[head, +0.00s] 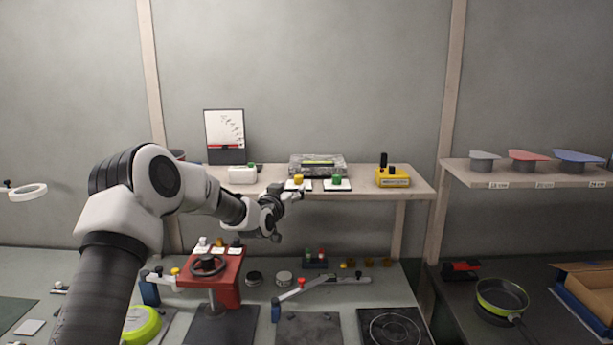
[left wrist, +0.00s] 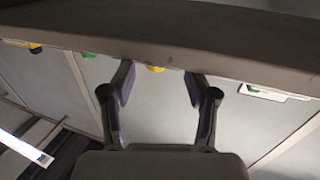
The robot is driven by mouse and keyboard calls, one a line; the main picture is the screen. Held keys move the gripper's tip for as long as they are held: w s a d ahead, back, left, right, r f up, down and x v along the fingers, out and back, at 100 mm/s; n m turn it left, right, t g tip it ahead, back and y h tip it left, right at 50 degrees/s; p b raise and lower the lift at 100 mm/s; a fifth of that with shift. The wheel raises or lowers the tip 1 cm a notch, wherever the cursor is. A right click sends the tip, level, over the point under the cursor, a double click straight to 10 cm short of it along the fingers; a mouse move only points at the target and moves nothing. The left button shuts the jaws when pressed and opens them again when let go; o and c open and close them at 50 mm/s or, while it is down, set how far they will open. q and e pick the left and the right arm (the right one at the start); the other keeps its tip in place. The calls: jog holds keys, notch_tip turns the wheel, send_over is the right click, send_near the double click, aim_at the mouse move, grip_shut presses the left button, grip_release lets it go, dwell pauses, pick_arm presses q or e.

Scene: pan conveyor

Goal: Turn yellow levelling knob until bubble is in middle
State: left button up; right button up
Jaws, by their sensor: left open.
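The yellow levelling knob (head: 298,180) sits at the front of the shelf, below a speckled grey block (head: 318,171) with a yellow-green vial (head: 318,162). The bubble is too small to make out. A green knob (head: 337,181) stands to the right of the yellow one. My left gripper (head: 296,193) is at the shelf's front edge, close to the yellow knob. In the left wrist view my open fingers (left wrist: 160,84) are spread with the yellow knob (left wrist: 155,69) showing between them, partly hidden by the dark shelf edge. My right gripper is not in view.
On the shelf (head: 418,188) are a white device (head: 242,175) to the left and a yellow box (head: 393,178) to the right. Below is a bench with a red stand (head: 228,278) and handwheel. A pan (head: 502,298) lies at the right.

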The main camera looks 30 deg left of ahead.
aim_at(297, 179)
pick_arm(q)
jog(key=shift+r, duration=0.4)
jog(key=p+x, duration=0.1)
jog(key=x, duration=0.2)
jog(key=p+x, duration=0.2)
jog(key=x, duration=0.1)
jog(key=shift+w+d+r, duration=0.1)
jog(key=shift+w+r, duration=0.15)
jog(key=shift+w, duration=0.05)
jog(key=shift+s+d+r, duration=0.15)
jog(key=shift+s+r, duration=0.2)
jog(key=shift+s, duration=0.05)
jog(key=shift+w+f, duration=0.15)
grip_shut()
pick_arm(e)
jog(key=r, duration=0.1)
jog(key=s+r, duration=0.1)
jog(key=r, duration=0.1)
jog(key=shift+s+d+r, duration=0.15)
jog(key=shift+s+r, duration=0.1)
